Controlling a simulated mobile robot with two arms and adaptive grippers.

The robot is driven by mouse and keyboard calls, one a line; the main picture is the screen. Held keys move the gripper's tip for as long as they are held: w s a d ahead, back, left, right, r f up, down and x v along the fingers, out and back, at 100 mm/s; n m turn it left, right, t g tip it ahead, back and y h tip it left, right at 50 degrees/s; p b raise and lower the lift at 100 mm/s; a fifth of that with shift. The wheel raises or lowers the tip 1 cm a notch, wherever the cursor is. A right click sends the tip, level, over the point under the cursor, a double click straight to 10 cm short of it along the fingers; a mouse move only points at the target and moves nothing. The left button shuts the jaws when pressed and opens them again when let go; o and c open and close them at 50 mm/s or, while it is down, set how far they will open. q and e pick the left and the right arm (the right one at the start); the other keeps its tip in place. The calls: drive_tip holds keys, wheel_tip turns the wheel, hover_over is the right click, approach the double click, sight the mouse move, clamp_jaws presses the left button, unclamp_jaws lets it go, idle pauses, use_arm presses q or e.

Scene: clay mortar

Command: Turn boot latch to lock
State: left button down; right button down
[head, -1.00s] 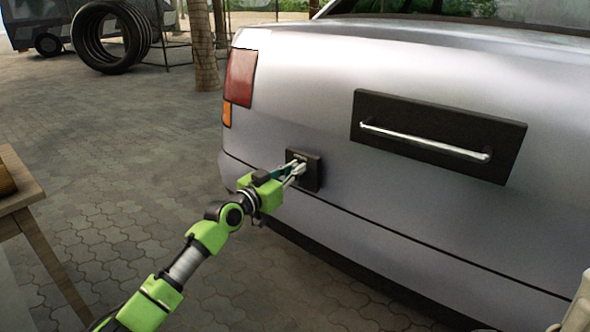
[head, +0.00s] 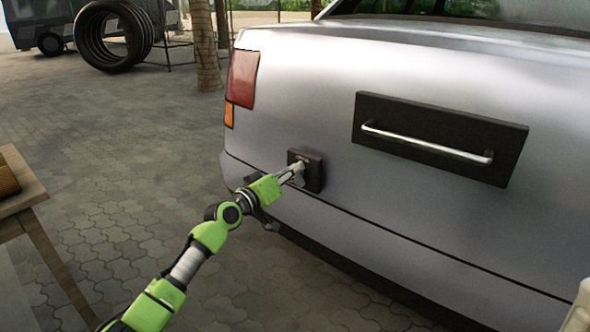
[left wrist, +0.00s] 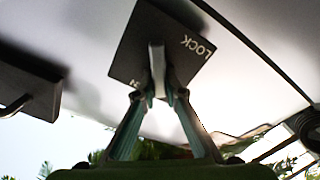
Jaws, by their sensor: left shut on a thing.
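The boot latch is a black square plate (head: 314,181) on the car's rear, left of the handle panel. It also shows in the left wrist view (left wrist: 135,55), with the word LOCK in white near its right corner and another, partly hidden marking near its lower edge. A pale grey latch lever (left wrist: 157,62) stands out from the plate. My left gripper (head: 297,171) reaches it from the lower left in the head view. Its fingertips (left wrist: 162,96) are closed on the lever's two sides. The lever points between LOCK and the other marking. My right gripper is not in view.
A silver car boot (head: 300,90) fills the right side. A black panel with a metal bar handle (head: 425,142) is right of the latch. A wooden table (head: 22,192) stands at the left edge. Tyres (head: 112,36) stand behind. The paving between is clear.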

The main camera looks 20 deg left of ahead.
use_arm(q)
drive_tip(key=n, duration=0.3)
drive_tip(key=shift+w+a+f, duration=0.1)
drive_tip(key=shift+a+f, duration=0.1)
drive_tip(key=shift+f+n+p, duration=0.1)
drive_tip(key=shift+n+p, duration=0.25)
drive_tip(key=shift+n, duration=0.55)
drive_tip(key=n, duration=0.2)
drive_tip(key=shift+a+f+n+p, duration=0.15)
drive_tip(key=shift+f+n+p, duration=0.05)
drive_tip(key=shift+n+p, duration=0.15)
drive_tip(key=n, duration=0.1)
drive_tip(key=n+p, duration=0.1)
drive_tip(key=n, duration=0.1)
drive_tip(key=shift+f+n, duration=0.25)
drive_tip(key=shift+f, duration=0.1)
drive_tip(key=c, duration=2.1)
unclamp_jaws()
drive_tip(key=shift+a, duration=0.1)
